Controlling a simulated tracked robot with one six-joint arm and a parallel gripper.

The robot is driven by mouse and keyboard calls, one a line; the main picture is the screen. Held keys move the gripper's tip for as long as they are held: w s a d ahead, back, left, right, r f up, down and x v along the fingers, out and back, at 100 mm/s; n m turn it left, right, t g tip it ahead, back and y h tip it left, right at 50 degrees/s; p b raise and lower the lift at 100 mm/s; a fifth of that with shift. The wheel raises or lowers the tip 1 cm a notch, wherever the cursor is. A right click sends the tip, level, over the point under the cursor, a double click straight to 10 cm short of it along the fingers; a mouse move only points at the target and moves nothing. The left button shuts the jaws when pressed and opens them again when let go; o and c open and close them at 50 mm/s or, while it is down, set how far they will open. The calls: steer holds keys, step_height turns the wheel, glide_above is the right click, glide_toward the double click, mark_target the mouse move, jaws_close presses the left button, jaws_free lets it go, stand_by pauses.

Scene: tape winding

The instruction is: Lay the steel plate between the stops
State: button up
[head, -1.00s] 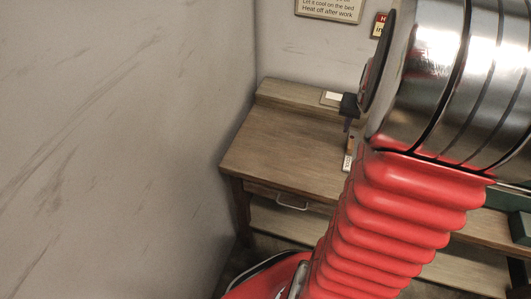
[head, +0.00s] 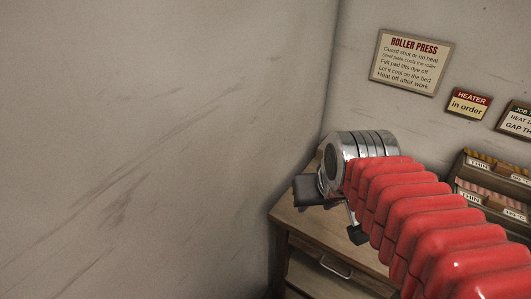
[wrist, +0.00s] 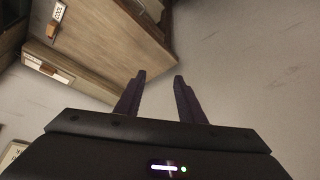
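I see neither the steel plate nor the stops in the current views. My gripper (wrist: 160,76) shows in the wrist view with its two dark fingers apart and nothing between them. Beyond the fingers are the wooden bench and the bare wall. In the head view my red ribbed arm and its silver wrist reach over the left end of the wooden bench (head: 300,226). The arm hides much of the bench top, and I cannot make out the fingertips there.
A wall stands close on the left. A roller press sign (head: 412,62) and a heater sign (head: 468,104) hang on the back wall. A rack (head: 490,190) with labels reading "THIN" stands at the right. Labelled tags (wrist: 40,65) show on the woodwork in the wrist view.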

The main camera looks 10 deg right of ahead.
steer(key=s+a+n+y, duration=0.1)
steer(key=s+a, duration=0.3)
steer(key=a, duration=0.1)
steer(key=shift+a+r+n, duration=0.25)
steer(key=shift+r+n, duration=0.05)
steer(key=shift+n, duration=0.1)
